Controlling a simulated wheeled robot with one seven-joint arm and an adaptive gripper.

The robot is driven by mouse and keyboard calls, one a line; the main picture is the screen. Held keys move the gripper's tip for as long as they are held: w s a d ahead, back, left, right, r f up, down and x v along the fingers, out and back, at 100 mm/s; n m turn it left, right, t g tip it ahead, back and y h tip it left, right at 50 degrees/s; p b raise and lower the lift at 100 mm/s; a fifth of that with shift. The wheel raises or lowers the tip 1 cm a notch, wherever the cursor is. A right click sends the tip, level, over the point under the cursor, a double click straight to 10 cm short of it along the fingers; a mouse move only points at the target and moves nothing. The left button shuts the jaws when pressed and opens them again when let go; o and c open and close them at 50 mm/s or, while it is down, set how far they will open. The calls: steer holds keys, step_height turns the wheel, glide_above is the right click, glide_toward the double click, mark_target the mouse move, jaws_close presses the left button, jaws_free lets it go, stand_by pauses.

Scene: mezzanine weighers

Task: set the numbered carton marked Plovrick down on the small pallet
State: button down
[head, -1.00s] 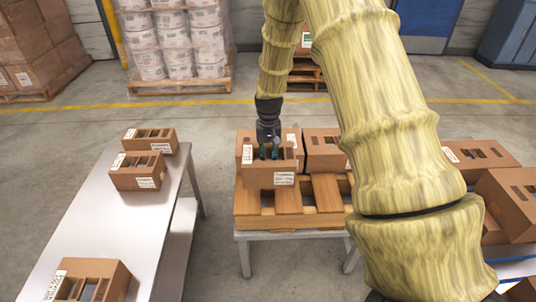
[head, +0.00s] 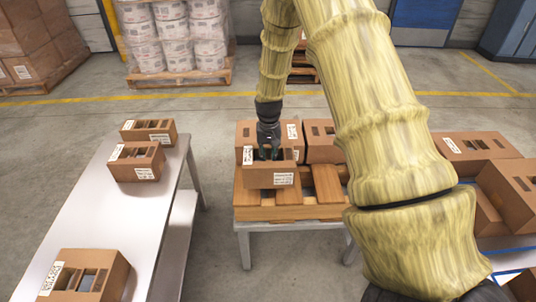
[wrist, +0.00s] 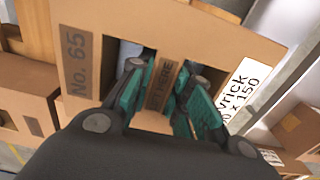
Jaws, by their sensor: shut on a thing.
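My gripper (head: 268,157) is shut on a brown carton (head: 258,178) with openings in its top. In the wrist view the teal fingers (wrist: 160,105) grip the strip between two openings of this carton (wrist: 105,20), which reads "No. 65" and has a white label ending in "vrick". The small wooden pallet (head: 290,213) stands on a light table in the middle of the head view. The held carton is over the pallet's left part; I cannot tell whether it touches the slats. Its underside is hidden.
Two cartons (head: 292,132) (head: 322,146) stand at the back of the pallet, close behind the held one. Slats at the pallet's front right are bare. A long table (head: 115,215) at left bears three cartons. More cartons (head: 475,146) stand at right, partly behind my arm.

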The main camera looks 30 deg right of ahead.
steer(key=shift+f+b, duration=0.9)
steer(key=shift+f, duration=1.75)
steer(key=shift+f, duration=0.2)
steer(key=c, duration=1.2)
jaws_free()
steer(key=shift+c, duration=0.2)
step_height(320, 180, up, 12)
